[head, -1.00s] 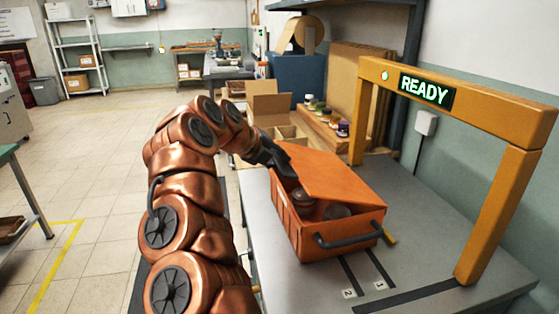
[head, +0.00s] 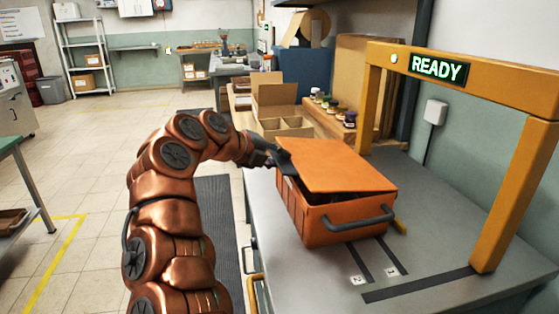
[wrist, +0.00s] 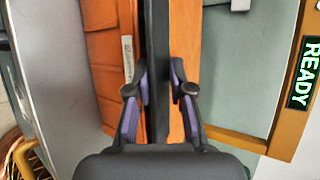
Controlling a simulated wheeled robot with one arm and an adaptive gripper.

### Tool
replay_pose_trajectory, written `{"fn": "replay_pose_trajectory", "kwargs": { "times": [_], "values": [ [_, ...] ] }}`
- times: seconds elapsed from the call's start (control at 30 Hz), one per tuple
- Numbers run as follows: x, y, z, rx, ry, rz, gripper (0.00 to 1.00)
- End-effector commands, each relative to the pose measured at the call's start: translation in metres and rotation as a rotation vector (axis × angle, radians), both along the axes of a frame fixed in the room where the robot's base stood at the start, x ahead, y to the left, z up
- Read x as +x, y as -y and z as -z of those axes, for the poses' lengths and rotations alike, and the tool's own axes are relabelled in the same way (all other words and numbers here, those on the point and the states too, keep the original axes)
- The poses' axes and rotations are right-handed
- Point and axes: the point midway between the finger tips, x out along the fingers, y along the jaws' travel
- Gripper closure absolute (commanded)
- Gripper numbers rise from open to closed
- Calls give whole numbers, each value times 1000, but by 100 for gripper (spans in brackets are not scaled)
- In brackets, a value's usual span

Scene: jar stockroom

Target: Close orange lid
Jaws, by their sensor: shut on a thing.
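The orange lid (head: 335,172) sits over the orange box (head: 340,225) on the grey bench, tilted, with a narrow dark gap under its front and right edges. In the head view my gripper (head: 280,161) is at the lid's left edge. In the wrist view my gripper (wrist: 158,89) has its purple-padded fingers on either side of a dark strip (wrist: 157,45) along the orange lid (wrist: 184,50), and is shut on it. The inside of the box is mostly hidden; it shows only as dark shapes in the gap.
A yellow-orange arch (head: 480,85) with a READY sign stands over the bench at the right. An open cardboard box (head: 280,110) and a wooden rack with several small jars (head: 335,108) are behind the box. The bench front with marked strips (head: 375,262) is clear.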

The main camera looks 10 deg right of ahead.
Motion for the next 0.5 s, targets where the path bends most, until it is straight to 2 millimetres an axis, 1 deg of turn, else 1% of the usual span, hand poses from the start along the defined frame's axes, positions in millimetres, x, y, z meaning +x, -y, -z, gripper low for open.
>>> {"fn": "replay_pose_trajectory", "kwargs": {
  "times": [0.03, 0.1, 0.5],
  "values": [
    [0, -2, 8, -11, 1, 0, 100],
    [0, -2, 11, -24, 2, 0, 100],
    [0, -2, 16, -55, 4, 1, 100]
  ]
}}
